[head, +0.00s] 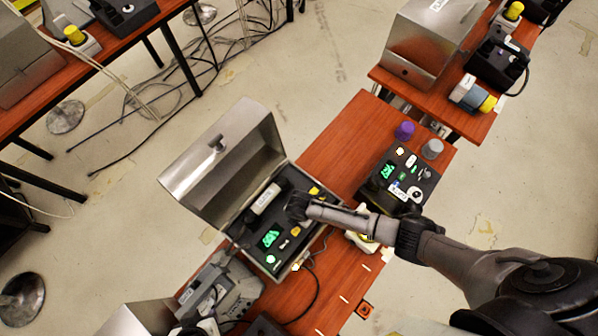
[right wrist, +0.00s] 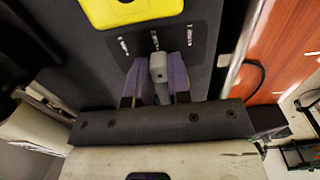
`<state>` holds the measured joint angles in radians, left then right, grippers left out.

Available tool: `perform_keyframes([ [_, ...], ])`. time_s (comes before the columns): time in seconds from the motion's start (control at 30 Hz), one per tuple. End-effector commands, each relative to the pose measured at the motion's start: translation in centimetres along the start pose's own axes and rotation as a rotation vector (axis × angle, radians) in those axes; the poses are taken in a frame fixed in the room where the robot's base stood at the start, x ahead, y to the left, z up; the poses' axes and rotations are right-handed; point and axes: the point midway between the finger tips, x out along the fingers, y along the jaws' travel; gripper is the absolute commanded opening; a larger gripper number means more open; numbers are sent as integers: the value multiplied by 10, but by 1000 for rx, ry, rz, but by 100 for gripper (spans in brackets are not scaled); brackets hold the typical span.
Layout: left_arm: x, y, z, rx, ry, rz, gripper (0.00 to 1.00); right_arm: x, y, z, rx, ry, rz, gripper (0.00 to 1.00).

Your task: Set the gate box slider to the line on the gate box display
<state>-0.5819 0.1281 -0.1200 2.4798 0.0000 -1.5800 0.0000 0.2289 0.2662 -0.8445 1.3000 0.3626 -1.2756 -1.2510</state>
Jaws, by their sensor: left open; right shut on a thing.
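The gate box (head: 228,172) is a metal case with its lid raised, standing on the wooden table in the head view. A green-lit display (head: 270,238) shows on its dark panel; its line is too small to read. In the right wrist view a grey slider knob (right wrist: 158,68) stands on the dark panel, between the purple fingers of my right gripper (right wrist: 156,88). That gripper is shut on the knob; in the head view it reaches down into the case (head: 297,206).
A black device (head: 400,178) with another green display stands to the right, near purple (head: 404,131) and grey (head: 432,149) knobs. A yellow part (right wrist: 130,10) lies close to the slider. Cables run over the table's front. Another table holds a metal box (head: 425,40).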

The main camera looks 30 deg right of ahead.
Motion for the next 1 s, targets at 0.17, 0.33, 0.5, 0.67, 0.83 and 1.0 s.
perform_keyframes([
  [0.17,0,0,-1,-1,2,0,43,0,0,0,-1,1,0,29],
  [0.33,0,2,-1,-6,3,4,43,0,0,-1,-1,1,0,45],
  [0.5,0,4,-2,-12,4,9,43,0,0,0,-1,1,0,45],
  [0.67,-2,4,-2,-13,4,10,43,-6,0,0,-1,0,1,45],
  [0.83,-6,3,-4,-11,4,9,43,-32,0,0,-3,0,3,45],
  [1.0,-10,2,-4,-7,3,5,43,-66,0,0,-3,1,3,45],
])
